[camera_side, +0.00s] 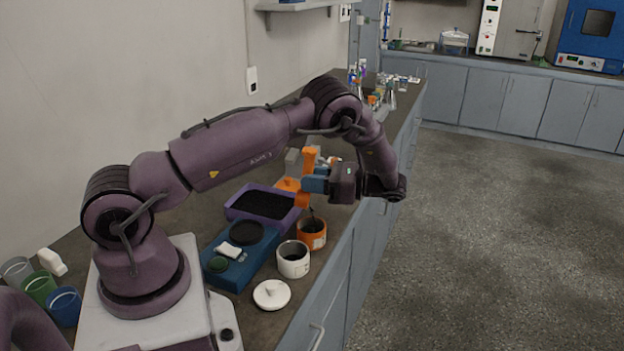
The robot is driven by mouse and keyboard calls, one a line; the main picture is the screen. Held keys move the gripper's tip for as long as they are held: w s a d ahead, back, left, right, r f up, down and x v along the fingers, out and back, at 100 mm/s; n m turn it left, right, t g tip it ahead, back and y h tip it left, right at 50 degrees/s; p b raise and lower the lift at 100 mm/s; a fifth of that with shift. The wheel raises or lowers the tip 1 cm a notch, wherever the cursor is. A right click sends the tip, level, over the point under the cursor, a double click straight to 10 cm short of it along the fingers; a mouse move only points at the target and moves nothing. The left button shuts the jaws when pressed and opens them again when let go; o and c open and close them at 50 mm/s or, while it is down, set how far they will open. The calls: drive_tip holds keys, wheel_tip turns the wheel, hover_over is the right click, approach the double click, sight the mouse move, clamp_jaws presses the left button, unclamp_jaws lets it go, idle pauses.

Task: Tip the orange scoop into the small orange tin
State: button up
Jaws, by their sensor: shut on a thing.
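My gripper (312,185) is shut on the orange scoop (309,160) and holds it above the bench. One orange part of the scoop stands up above the fingers, and orange also shows below them. The jaws cover its middle, so I cannot tell what it carries. The small orange tin (313,241) stands upright and open near the bench's front edge, below the gripper and apart from it. Its inside looks dark. A purple tray (233,212) of black grains lies left of the tin.
A blue device (233,276) with a dark round plate sits left of an open white tin (293,265). A white lid (271,294) lies in front. Several cups stand at far left, by a white object (52,261). Bottles (376,97) crowd the bench's far end.

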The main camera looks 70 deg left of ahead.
drive_tip(key=shift+w+d+g, duration=0.2)
drive_tip(key=shift+w+g, duration=0.1)
drive_tip(key=shift+g, duration=0.2)
drive_tip(key=shift+s+a+r+t, duration=0.3)
drive_tip(key=shift+s+t, duration=0.25)
drive_tip(key=shift+t, duration=0.25)
drive_tip(key=shift+s+a+r+t+h, duration=0.15)
drive_tip(key=shift+s+a+t+h, duration=0.2)
drive_tip(key=shift+s+t+h, duration=0.4)
drive_tip(key=shift+w, duration=0.15)
drive_tip(key=shift+s+a+r+t+h, duration=0.25)
drive_tip(key=shift+s+t+h, duration=0.2)
drive_tip(key=shift+t, duration=0.3)
drive_tip(key=t, duration=0.1)
drive_tip(key=s+a+t+h, duration=0.1)
drive_tip(key=shift+s+t+h, duration=0.25)
drive_tip(key=shift+t+h, duration=0.05)
drive_tip(key=shift+t, duration=0.1)
